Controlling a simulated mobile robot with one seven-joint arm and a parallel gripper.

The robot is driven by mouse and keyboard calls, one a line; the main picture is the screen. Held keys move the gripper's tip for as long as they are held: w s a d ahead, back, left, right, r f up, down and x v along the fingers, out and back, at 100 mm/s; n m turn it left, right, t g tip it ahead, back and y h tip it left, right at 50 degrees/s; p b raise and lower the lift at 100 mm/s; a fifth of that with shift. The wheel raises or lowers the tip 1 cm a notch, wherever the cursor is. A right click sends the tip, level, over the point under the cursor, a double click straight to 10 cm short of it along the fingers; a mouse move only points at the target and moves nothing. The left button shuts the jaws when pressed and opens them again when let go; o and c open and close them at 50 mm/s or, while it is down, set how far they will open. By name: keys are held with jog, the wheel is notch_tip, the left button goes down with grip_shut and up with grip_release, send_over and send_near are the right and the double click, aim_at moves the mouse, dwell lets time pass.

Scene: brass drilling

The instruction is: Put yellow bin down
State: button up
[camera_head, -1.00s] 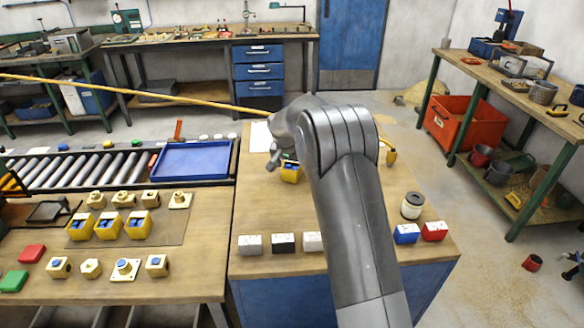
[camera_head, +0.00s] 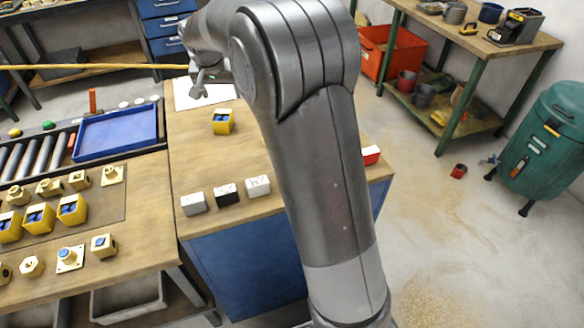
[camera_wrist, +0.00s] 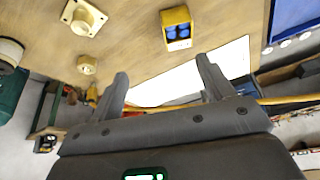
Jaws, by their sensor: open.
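The yellow bin (camera_head: 223,121) stands upright on the wooden top of the blue workbench, with blue pieces inside it. It also shows in the wrist view (camera_wrist: 177,29), beyond my fingertips and apart from them. My gripper (camera_head: 203,90) is open and empty, above the back of the bench near the white sheet (camera_head: 190,94). In the wrist view both fingers (camera_wrist: 162,84) are spread with nothing between them. My arm hides the right part of the bench top.
White, black and grey boxes (camera_head: 226,194) line the bench's front edge. A blue tray (camera_head: 117,133) and several yellow bins (camera_head: 40,217) are at the left. A flanged brass part (camera_wrist: 83,18) lies near the bin in the wrist view. A yellow pole (camera_head: 95,67) crosses behind.

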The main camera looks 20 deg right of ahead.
jog(key=s+d+r+n+t+y, duration=0.1)
jog(key=s+d+r, duration=0.25)
jog(key=s, duration=1.15)
jog(key=s+d+r+n, duration=0.25)
jog(key=s+r, duration=0.25)
jog(key=s, duration=0.9)
jog(key=s+d+f, duration=0.1)
jog(key=s+f, duration=0.3)
jog(key=s, duration=0.7)
jog(key=shift+d+f, duration=0.2)
jog(key=shift+f, duration=0.05)
